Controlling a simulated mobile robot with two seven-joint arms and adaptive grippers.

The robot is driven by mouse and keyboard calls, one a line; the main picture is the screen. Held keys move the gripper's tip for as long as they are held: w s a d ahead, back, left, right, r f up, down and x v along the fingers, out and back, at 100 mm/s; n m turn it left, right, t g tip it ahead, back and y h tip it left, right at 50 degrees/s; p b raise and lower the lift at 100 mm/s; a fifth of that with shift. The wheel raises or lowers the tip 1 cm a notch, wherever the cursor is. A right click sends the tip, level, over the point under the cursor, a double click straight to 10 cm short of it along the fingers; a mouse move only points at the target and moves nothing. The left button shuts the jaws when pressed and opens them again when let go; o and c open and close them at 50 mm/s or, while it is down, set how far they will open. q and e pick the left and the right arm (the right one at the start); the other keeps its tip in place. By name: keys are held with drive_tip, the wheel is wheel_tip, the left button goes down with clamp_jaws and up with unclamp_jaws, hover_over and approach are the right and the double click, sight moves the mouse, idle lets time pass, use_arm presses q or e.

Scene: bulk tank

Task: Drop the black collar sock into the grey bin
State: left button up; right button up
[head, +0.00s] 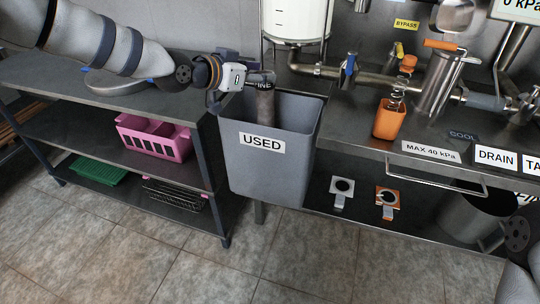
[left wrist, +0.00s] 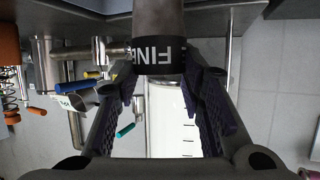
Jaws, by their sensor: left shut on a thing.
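The grey bin (head: 265,160), labelled "USED", stands between the shelf rack and the steel bench. My left gripper (head: 258,80) is above the bin's back left rim and shut on the black collar sock. The sock is a grey tube (head: 265,103) with a black band at its top, and it hangs down over the bin's opening. In the left wrist view the black collar (left wrist: 160,57) shows the letters "FINE" in part, between the two fingers. The sock's lower end is hidden in the head view by the bin's front wall. My right gripper (head: 517,235) shows only in part at the right edge.
A dark shelf rack (head: 110,120) at left holds a pink basket (head: 155,137) and a green tray (head: 98,168). The steel bench (head: 480,145) at right carries pipework, a steel cylinder (head: 440,82) and an orange cup (head: 389,120). The tiled floor in front is clear.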

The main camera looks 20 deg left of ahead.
use_arm(q)
drive_tip(key=shift+r, duration=0.1)
drive_tip(key=o, duration=1.2)
drive_tip(key=v, duration=1.2)
